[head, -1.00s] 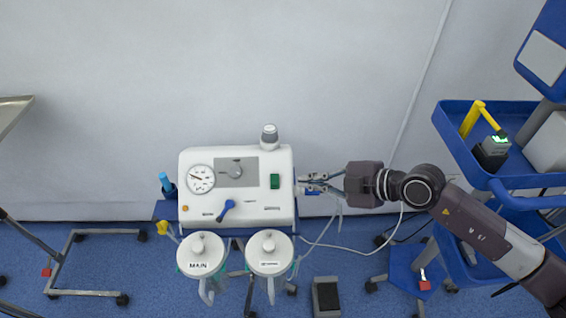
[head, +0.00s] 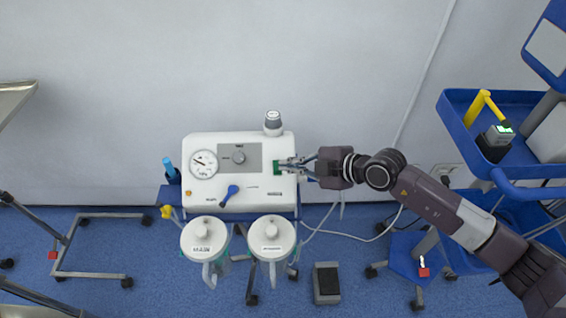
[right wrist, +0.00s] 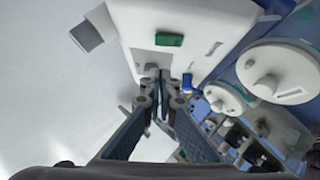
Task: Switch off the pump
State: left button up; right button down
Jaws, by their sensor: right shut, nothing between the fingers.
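The white pump (head: 256,196) stands in front of the wall, with a round gauge (head: 203,164), a grey knob (head: 238,157), a blue lever (head: 229,194) and a green switch (head: 276,168). My right gripper (head: 285,166) reaches in from the right, shut and empty, its fingertips over the pump's right front by the switch and partly covering it. In the right wrist view the green switch (right wrist: 169,39) lies beyond the shut fingertips (right wrist: 155,78); I cannot tell whether they touch the pump. The switch's on or off position is not clear. My left gripper is not in view.
Two lidded canisters (head: 204,237) (head: 271,236) hang below the pump front. A grey-white cap (head: 273,123) sits on its top right. A blue cart (head: 460,113) stands at the right, a foot pedal (head: 326,283) on the floor. A hose hangs below my right arm.

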aim_at(274, 164)
jog(key=w+f, duration=0.1)
jog(key=w+a+f, duration=0.1)
jog(key=f, duration=0.1)
jog(key=shift+w+a+b, duration=0.2)
jog(key=shift+w+b, duration=0.1)
jog(key=shift+w+f, duration=0.55)
jog(key=shift+w+r+p, duration=0.15)
jog(key=shift+p, duration=0.15)
jog(key=shift+f, duration=0.25)
jog(key=shift+s+f+p, duration=0.1)
jog(key=shift+s+p, duration=0.45)
jog(key=shift+p, duration=0.3)
jog(key=shift+s+f, duration=0.15)
jog(key=shift+f, duration=0.05)
